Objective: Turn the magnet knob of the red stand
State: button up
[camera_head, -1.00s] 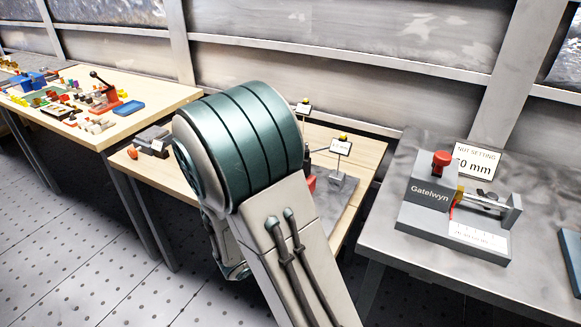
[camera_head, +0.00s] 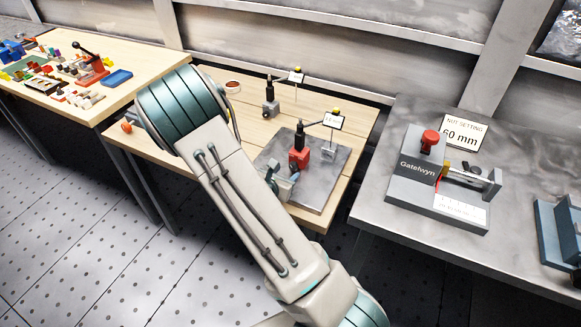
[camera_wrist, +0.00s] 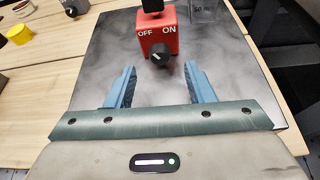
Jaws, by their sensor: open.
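The red stand (camera_head: 299,158) sits on a grey metal plate (camera_head: 325,190) on the middle wooden table. Its black post and arm rise above it, with a yellow-tipped end and a small label. In the wrist view the red stand (camera_wrist: 157,34) shows its front face, marked OFF and ON. Its black magnet knob (camera_wrist: 160,54) is low on that face, with a pale pointer mark. My gripper (camera_wrist: 160,80) is open, its two blue fingers apart and empty, with the knob ahead of and between them, not touched. In the head view my gripper (camera_head: 284,182) is partly hidden by my arm.
A dark stand (camera_head: 271,108) with a similar arm stands behind on the same table. A grey Gatelwyn device (camera_head: 435,185) with a 60 mm sign is on the right table. Coloured parts and a blue tray (camera_head: 118,78) lie on the left table.

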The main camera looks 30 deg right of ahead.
aim_at(292, 167)
jog(key=x, duration=0.5)
jog(key=shift+a, duration=0.1)
jog(key=shift+p, duration=0.3)
jog(key=c, duration=1)
